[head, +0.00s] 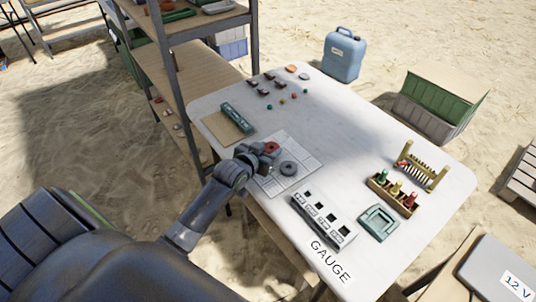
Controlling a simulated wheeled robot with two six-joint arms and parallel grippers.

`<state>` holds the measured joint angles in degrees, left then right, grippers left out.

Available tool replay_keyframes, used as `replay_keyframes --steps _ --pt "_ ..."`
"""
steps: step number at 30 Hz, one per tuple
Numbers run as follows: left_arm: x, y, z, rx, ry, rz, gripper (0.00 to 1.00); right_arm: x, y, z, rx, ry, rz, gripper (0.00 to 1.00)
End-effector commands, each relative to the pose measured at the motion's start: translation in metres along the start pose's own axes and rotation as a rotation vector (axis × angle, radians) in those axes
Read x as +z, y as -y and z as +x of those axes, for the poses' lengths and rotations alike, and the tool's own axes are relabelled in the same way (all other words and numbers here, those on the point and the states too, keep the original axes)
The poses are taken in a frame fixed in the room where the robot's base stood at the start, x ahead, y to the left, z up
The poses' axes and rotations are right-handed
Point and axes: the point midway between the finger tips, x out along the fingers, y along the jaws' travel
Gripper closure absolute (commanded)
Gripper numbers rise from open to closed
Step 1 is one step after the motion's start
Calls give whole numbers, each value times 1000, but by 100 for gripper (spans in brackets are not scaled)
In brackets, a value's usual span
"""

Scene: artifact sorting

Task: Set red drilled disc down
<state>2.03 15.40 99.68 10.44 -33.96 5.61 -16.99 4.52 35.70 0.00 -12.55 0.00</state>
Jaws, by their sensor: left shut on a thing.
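A red drilled disc (272,147) is at the fingertips of my left gripper (266,151), over the printed white sheet (298,155) on the table. The gripper is shut on the disc and partly hides it. I cannot tell whether the disc touches the sheet. A grey ring-shaped disc (289,168) lies on the sheet just to the right of and below the gripper. My right gripper is not in view.
The white table (345,110) also carries a grey gauge block (324,220), a rack with coloured pegs (393,192), a green tray (378,223) and small pieces at the back. The table's middle right is clear. A shelf (190,70) stands at left.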

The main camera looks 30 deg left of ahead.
Motion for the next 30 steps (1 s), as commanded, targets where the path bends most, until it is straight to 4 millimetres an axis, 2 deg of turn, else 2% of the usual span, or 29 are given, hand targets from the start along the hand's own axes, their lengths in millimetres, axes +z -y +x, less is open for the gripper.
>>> replay_keyframes --steps 3,15,16,18,26,30 --pt "13 0 5 0 1 0 79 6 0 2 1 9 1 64" --pt "17 0 7 0 -1 1 79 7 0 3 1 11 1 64" --pt "17 0 7 0 -1 1 54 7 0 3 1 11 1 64" --pt "16 0 7 0 -1 1 48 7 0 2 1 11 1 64" --pt "15 0 6 0 -1 1 48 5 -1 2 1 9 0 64" --pt "14 0 -1 0 0 1 48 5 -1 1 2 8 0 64"
